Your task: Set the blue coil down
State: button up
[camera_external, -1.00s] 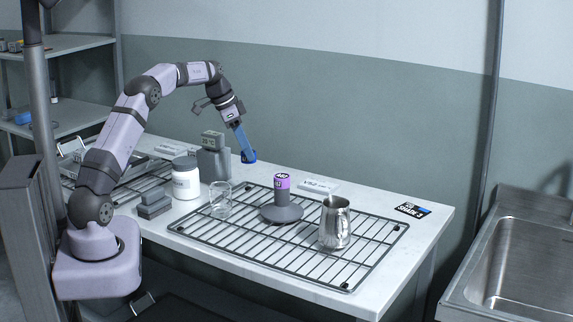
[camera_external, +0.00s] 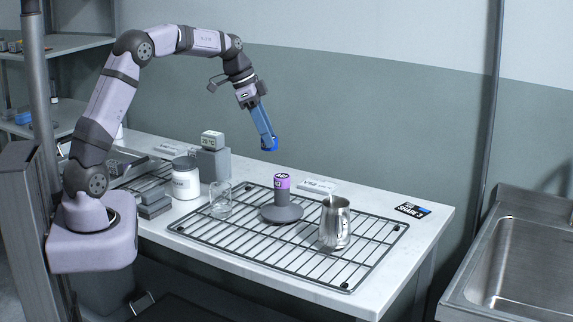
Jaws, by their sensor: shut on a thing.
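My gripper (camera_external: 264,128) points down and to the right, with its long blue fingers shut on the blue coil (camera_external: 269,144) at their tips. The coil is small in this view and partly covered by the fingers. It hangs in the air above the back part of the white table, clear of every surface. A dark round-based stand (camera_external: 281,213) with a purple-banded post top is below it, on the wire rack. A dark card (camera_external: 411,210) with a blue patch and white lettering lies on the table at the right.
The black wire rack (camera_external: 259,260) also carries a steel pitcher (camera_external: 335,226) and a glass beaker (camera_external: 220,200). A white jar (camera_external: 185,180), grey blocks (camera_external: 153,203) and a block with a display (camera_external: 212,142) stand at left. A white label (camera_external: 317,187) lies behind the rack. A sink (camera_external: 525,255) is right.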

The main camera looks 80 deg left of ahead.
jog(key=s+d+f+m+g+h, duration=0.2)
jog(key=s+d+f+m+h, duration=0.1)
jog(key=s+d+f+m, duration=0.7)
jog(key=shift+s+d+f+m+g+p, duration=0.1)
jog(key=shift+d+f+m+g+p, duration=0.3)
jog(key=shift+f, duration=1.15)
jog(key=shift+s+d+f+m+g+p, duration=0.1)
jog(key=shift+f+m+p, duration=0.35)
jog(key=shift+f+p, duration=0.75)
jog(key=shift+d+f+m+g+p, duration=0.2)
jog(key=shift+f+m+p, duration=0.2)
jog(key=shift+f, duration=1.45)
jog(key=shift+f, duration=0.1)
jog(key=o, duration=0.6)
jog(key=shift+b, duration=0.3)
jog(key=o, duration=0.4)
jog(key=shift+o, duration=0.2)
